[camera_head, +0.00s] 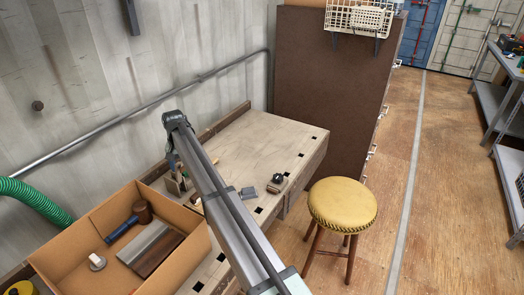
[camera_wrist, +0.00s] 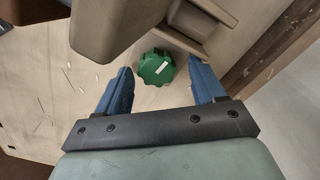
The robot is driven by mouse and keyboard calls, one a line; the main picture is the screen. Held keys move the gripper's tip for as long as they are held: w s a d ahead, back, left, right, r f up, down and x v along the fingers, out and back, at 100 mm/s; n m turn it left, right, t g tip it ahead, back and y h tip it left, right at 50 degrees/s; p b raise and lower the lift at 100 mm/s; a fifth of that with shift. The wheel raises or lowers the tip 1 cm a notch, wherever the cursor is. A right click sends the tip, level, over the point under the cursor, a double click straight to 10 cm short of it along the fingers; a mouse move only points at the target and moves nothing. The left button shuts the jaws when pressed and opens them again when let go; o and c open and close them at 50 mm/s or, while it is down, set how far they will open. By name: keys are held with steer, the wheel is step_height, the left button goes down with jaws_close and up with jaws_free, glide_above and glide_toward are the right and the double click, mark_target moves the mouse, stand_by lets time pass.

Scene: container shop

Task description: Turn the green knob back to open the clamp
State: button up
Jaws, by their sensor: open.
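The green knob (camera_wrist: 155,67) shows in the wrist view as a lobed wheel with a small white mark. It sits beside tan wooden blocks of the clamp (camera_wrist: 180,38), above the pale bench top. My gripper (camera_wrist: 162,72) is open, with its blue fingers on either side of the knob in the picture. Gaps show between the knob and both fingers, the wider one on the right. How deep the fingertips reach is unclear. In the head view, the clamp (camera_head: 178,184) stands on the bench below my wrist, partly hidden by my arm; the knob cannot be made out there.
The workbench (camera_head: 262,141) has a raised back ledge by the wall. A cardboard box (camera_head: 190,251) with a mallet (camera_head: 140,211) and other items stands at the front left. A small dark object (camera_head: 277,182) lies near the right edge. A yellow stool (camera_head: 342,204) stands right of the bench.

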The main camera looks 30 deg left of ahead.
steer(key=m, duration=0.6)
steer(key=shift+w+d, duration=0.15)
steer(key=shift+d, duration=0.05)
steer(key=m, duration=0.4)
steer(key=shift+r+m, duration=0.2)
steer(key=shift+m, duration=0.2)
step_height(320, 180, up, 14)
steer(key=w+d+f+m, duration=0.1)
steer(key=w+d+f, duration=0.4)
steer(key=w+d, duration=0.5)
steer(key=w+d+f+m+y, duration=0.1)
steer(key=w+d+f+m, duration=0.1)
steer(key=w+d+f, duration=0.4)
steer(key=w+d, duration=0.4)
steer(key=d, duration=0.2)
steer(key=shift+w+f+t+y, duration=0.15)
steer(key=shift+w+t+y, duration=0.15)
steer(key=shift+t, duration=0.1)
steer(key=shift+d, duration=0.1)
